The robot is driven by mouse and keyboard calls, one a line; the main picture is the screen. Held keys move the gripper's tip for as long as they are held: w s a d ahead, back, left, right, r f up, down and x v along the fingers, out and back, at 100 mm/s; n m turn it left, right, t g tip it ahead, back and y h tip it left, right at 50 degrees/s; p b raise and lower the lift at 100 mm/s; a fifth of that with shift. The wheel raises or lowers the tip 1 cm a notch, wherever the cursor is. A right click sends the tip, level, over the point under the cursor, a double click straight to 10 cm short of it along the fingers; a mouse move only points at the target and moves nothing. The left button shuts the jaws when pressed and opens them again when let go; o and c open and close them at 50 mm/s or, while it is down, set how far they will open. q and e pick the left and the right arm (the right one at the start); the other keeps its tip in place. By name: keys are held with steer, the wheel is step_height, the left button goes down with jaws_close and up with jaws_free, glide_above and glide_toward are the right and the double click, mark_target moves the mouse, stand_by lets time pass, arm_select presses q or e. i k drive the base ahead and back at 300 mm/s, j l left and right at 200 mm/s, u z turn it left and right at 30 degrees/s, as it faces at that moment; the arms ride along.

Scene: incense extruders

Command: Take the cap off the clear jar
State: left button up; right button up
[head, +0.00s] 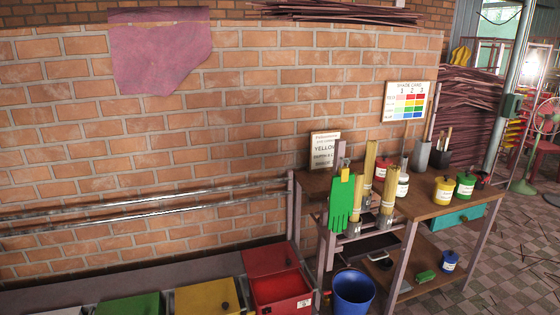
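Several small lidded jars stand on the wooden workbench (420,204). A whitish jar (402,188) with a pale label and what looks like a dark knob on top stands near the bench's middle; it may be the clear jar, but it is too small to tell. Its cap looks to be on. A red jar (381,172) is just behind it to the left. A yellow jar (444,192) and a green jar (465,187) stand to the right. Neither of my grippers is in view.
Bundled sticks (388,192) and a green glove (341,203) are at the bench's left end. A blue jar (449,262) is on the lower shelf. A blue bucket (353,294) and colored bins (282,290) are on the left. Checkered floor (510,255) is open at right.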

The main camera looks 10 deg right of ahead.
mark_target(402, 187)
steer(key=i+l+u, duration=0.1)
steer(key=l, duration=0.4)
steer(key=i+l+u, duration=0.1)
steer(key=l, duration=0.4)
steer(key=i+l+u, duration=0.1)
steer(key=l, duration=0.4)
steer(key=i+l+u, duration=0.1)
steer(key=i+l, duration=0.15)
steer(key=l, duration=0.25)
steer(key=l+u, duration=0.1)
steer(key=l, duration=0.45)
steer(key=i, duration=0.05)
